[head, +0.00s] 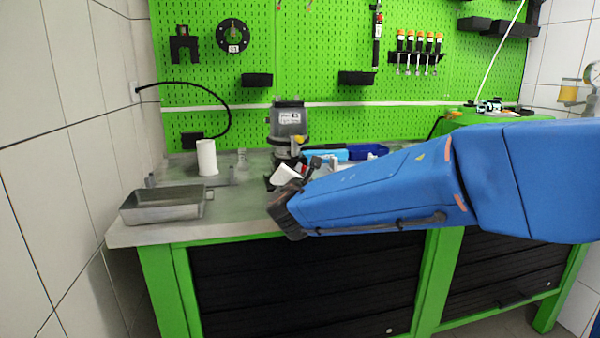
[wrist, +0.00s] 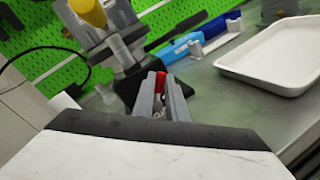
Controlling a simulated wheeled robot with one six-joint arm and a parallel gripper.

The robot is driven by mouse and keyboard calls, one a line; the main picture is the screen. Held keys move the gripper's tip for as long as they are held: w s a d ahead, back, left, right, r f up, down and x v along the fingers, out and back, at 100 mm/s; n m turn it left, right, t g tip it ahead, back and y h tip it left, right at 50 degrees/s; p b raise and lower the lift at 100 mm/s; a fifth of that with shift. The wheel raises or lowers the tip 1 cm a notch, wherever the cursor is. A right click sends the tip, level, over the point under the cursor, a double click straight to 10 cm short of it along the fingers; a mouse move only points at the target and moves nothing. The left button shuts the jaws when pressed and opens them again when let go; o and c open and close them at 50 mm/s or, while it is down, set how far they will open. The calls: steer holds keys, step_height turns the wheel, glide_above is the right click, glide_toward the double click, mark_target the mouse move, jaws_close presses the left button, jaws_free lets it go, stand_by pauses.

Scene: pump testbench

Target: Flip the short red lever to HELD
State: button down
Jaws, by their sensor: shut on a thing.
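The short red lever (wrist: 161,82) shows in the wrist view as a small red tip between the two grey fingers of my gripper (wrist: 163,88). My gripper is shut on the lever. The grey pump (wrist: 125,55) with a yellow knob (wrist: 88,12) stands just beyond the fingers. In the head view the pump (head: 288,122) stands at the back of the bench. I cannot read any HELD marking.
A metal tray (head: 160,206) sits at the bench's left front, with a white cylinder (head: 207,158) behind it. In the wrist view a white tray (wrist: 275,58) lies to the right and a blue object (wrist: 180,46) lies behind the fingers. A green pegboard (head: 330,90) closes the back.

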steer(key=shift+d+f+m, duration=0.1)
steer(key=shift+m, duration=0.3)
steer(key=c, duration=1.8)
jaws_free()
steer(key=shift+o, duration=0.2)
steer(key=shift+s, duration=0.1)
steer(key=s+r, duration=0.1)
steer(key=s, duration=1.6)
